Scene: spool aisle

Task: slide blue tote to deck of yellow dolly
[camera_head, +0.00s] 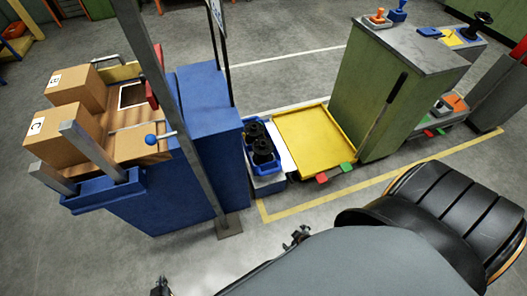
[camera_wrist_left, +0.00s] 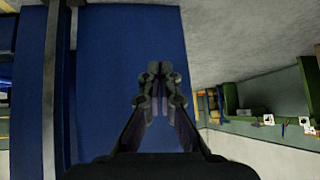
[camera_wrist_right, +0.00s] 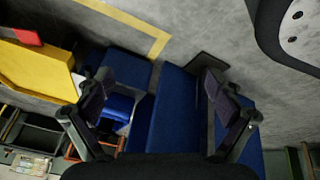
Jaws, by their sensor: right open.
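The blue tote (camera_head: 249,160) holds black spools and stands on a low blue stand right beside the yellow dolly (camera_head: 315,140), to its left. In the right wrist view the tote (camera_wrist_right: 119,106) shows between the spread fingers, and the dolly (camera_wrist_right: 35,75) lies at the left. My right gripper (camera_wrist_right: 155,108) is open and empty, apart from the tote; one fingertip seems to show in the head view. My left gripper (camera_head: 160,287) is at the bottom edge. In the left wrist view it (camera_wrist_left: 160,85) looks shut and empty, facing a blue surface.
A green cabinet (camera_head: 385,90) rises behind the dolly's right side. Red (camera_head: 321,179) and green (camera_head: 346,167) blocks sit at the dolly's front edge. The floor in front is clear.

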